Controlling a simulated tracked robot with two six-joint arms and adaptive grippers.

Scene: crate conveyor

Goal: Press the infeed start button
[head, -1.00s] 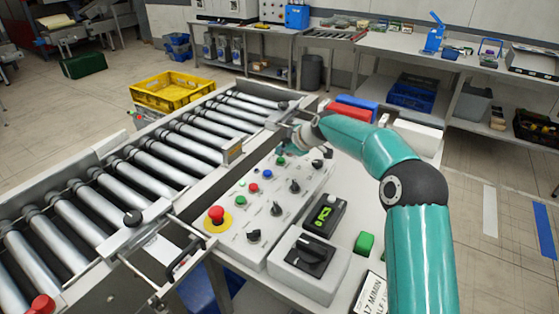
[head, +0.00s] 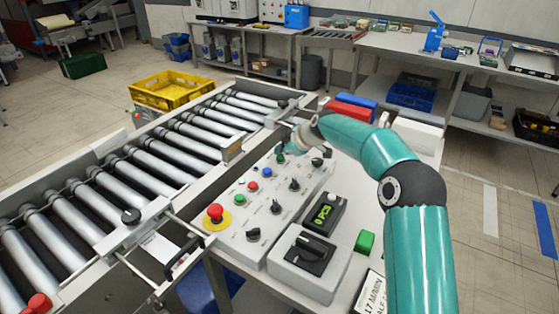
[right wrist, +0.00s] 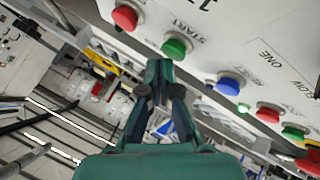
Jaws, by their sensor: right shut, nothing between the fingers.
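The sloped control panel (head: 228,245) stands beside the roller conveyor. The green button marked START (right wrist: 175,47) is at its far end, and shows in the head view (head: 281,160). My right gripper (head: 287,148) is shut and empty beside this button. In the right wrist view its fingertips (right wrist: 158,66) lie just below the green cap; I cannot tell whether they touch it. A red button (right wrist: 125,17) is on one side of START and a blue button (right wrist: 229,84) on the other. My left gripper is not in view.
A red emergency button on yellow (head: 216,213) and several knobs share the panel. A dark box with a green display (head: 323,212) and a grey box with a rotary switch (head: 305,268) stand beside it. Conveyor rollers (head: 150,163) run along the left.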

